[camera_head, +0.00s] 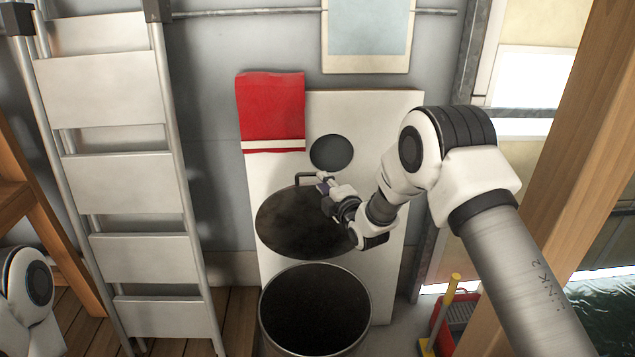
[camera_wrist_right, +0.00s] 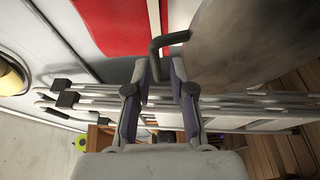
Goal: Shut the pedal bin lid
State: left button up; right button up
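The pedal bin (camera_head: 270,335) stands at the bottom centre of the head view, its dark round mouth open. Its dark round lid (camera_head: 290,225) is raised behind the mouth, close to a white panel. A thin bent handle (camera_head: 307,176) stands at the lid's upper edge. My right gripper (camera_head: 325,181) is at that handle. In the right wrist view, its two fingers (camera_wrist_right: 160,68) are apart, with the dark handle (camera_wrist_right: 168,40) reaching down between the fingertips; contact cannot be told. The lid's grey face (camera_wrist_right: 240,45) shows at upper right there. My left gripper is out of view.
The white panel (camera_head: 385,130) carries a red cloth (camera_head: 270,105) and a dark disc (camera_head: 331,152). A metal stepladder (camera_head: 110,130) leans at left. A wooden post (camera_head: 580,130) rises at right. A red item with a yellow handle (camera_head: 449,300) stands on the floor.

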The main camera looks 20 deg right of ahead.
aim_at(315, 175)
jog(key=w, duration=0.2)
jog(key=w+a, duration=0.1)
jog(key=w, duration=0.1)
jog(key=shift+w+a+r, duration=0.2)
jog(key=shift+w, duration=0.05)
jog(key=shift+w+a, duration=0.1)
jog(key=shift+d+f, duration=0.1)
jog(key=shift+d, duration=0.15)
jog(key=c, duration=0.4)
grip_shut()
